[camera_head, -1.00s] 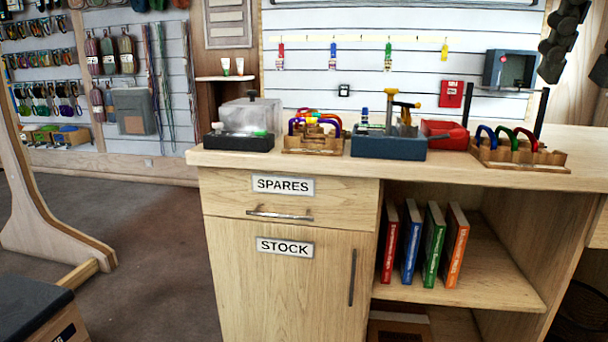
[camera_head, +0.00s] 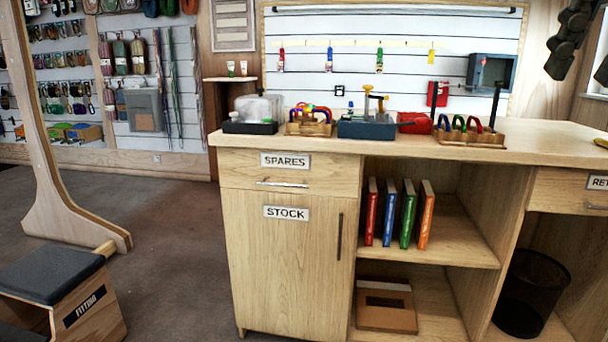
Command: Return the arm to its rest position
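My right gripper (camera_head: 580,72) shows as dark finger parts in the upper right corner, cut off by the frame edge. Its two fingers look apart with nothing between them. It is raised in front of the wall, above and to the right of the counter (camera_head: 570,142), touching nothing I can see. My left gripper is not in view.
A blue tray (camera_head: 366,130), a red box (camera_head: 415,122) and a carabiner rack (camera_head: 470,138) stand on the counter. Books (camera_head: 407,215) stand on the shelf below. A black bin (camera_head: 530,292) is at lower right and a step stool (camera_head: 88,310) at lower left. Floor between is clear.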

